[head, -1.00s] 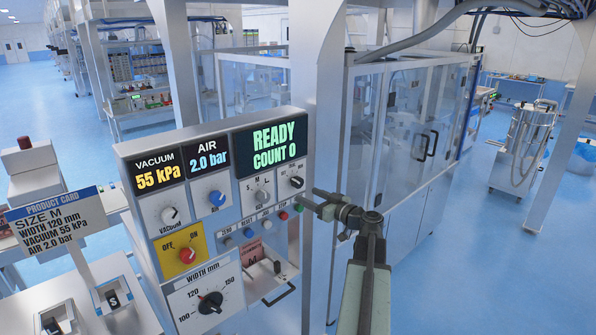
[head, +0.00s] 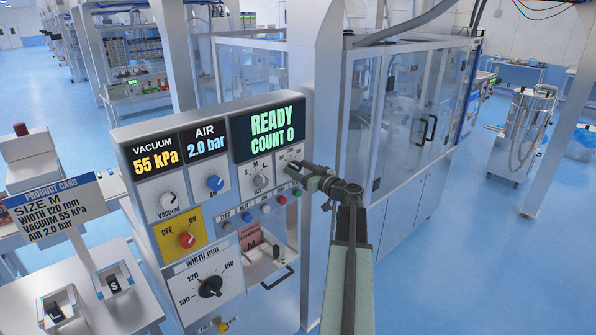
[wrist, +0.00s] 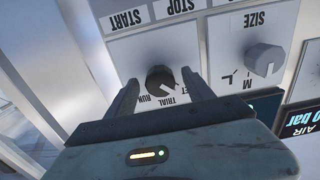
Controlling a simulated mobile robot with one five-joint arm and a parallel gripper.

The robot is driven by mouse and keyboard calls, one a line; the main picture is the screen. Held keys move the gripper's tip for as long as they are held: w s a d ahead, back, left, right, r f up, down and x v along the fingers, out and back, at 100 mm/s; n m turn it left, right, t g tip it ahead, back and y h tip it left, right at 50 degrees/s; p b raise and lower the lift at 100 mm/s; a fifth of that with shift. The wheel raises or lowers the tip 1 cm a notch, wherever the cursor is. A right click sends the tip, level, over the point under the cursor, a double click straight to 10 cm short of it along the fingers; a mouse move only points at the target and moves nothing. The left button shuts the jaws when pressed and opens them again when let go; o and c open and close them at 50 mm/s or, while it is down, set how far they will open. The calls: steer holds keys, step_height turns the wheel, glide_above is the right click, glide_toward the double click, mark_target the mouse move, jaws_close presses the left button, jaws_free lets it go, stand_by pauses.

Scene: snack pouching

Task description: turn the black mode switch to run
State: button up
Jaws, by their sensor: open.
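The black mode switch (wrist: 160,79) is a round knob on a light plate, seen upside down in the wrist view. RUN and TRIAL are printed by its edge, and a third label is partly covered by a finger. I cannot tell clearly which label its pointer faces. My gripper (wrist: 158,80) is open, one finger on each side of the knob, with gaps showing between fingers and knob. In the head view my gripper (head: 292,169) is at the panel's right edge and hides the switch.
The grey size knob (wrist: 264,59) is close beside the right finger in the wrist view. A row of push buttons (head: 247,217) sits below my gripper in the head view. The display (head: 269,128) reads READY, COUNT 0. A clear-walled machine (head: 405,120) stands behind.

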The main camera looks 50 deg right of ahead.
jaws_close()
steer(key=shift+a+f, duration=0.1)
steer(key=shift+m, duration=0.3)
steer(key=m, duration=0.2)
steer(key=shift+m, duration=0.3)
steer(key=m, duration=0.5)
steer(key=shift+r+m, duration=0.2)
steer(key=shift+m, duration=0.1)
steer(key=m, duration=0.4)
steer(key=shift+m, duration=2.5)
